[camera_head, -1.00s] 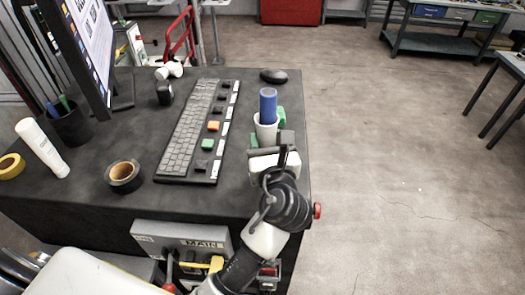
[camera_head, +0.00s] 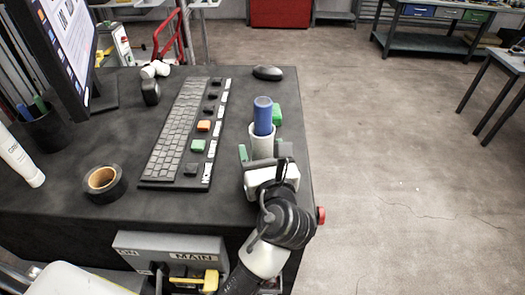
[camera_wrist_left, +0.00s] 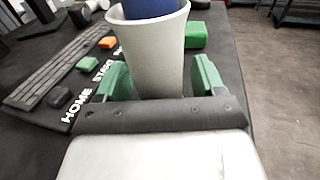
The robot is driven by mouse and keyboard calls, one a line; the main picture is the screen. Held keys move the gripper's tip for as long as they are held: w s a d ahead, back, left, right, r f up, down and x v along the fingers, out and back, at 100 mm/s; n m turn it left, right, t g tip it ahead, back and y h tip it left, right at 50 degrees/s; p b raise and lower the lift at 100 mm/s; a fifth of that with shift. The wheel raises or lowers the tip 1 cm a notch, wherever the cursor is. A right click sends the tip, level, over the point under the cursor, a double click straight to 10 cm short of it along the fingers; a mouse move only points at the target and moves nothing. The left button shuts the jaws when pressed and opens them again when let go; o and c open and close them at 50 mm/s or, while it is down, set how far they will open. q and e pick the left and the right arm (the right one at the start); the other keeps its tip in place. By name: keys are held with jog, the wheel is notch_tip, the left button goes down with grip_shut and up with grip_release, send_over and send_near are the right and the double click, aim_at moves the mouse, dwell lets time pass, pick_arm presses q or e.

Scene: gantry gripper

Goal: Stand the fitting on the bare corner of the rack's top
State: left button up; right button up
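A white tapered, cup-like piece (camera_head: 262,147) with a blue hollow cylinder (camera_head: 263,115) upright in it stands at the right side of the rack's dark top (camera_head: 125,212). My left gripper (camera_head: 264,158) is low at its near side, with a finger on either side of it. In the left wrist view the white piece (camera_wrist_left: 155,55) stands between the green finger pads (camera_wrist_left: 160,80), with narrow gaps beside its lower part. A smaller white jointed piece (camera_head: 155,69) lies at the back. I cannot tell which piece is the fitting. My right gripper is out of view.
A green block (camera_head: 277,114) sits behind the white piece. A mouse (camera_head: 267,73), tape roll (camera_head: 103,182), white tube (camera_head: 20,160) and monitor (camera_head: 60,45) are around. The front strip is bare.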

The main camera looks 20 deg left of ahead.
pick_arm(q)
jog(key=shift+s+d+r, duration=0.1)
jog(key=shift+s+r, duration=0.05)
jog(key=shift+r, duration=0.05)
jog(key=p+v, duration=0.2)
jog(key=v, duration=0.8)
jog(key=shift+s+d+p, duration=0.2)
jog(key=shift+s+p, duration=0.1)
jog(key=shift+s+d, duration=0.3)
jog(key=shift+s, duration=0.15)
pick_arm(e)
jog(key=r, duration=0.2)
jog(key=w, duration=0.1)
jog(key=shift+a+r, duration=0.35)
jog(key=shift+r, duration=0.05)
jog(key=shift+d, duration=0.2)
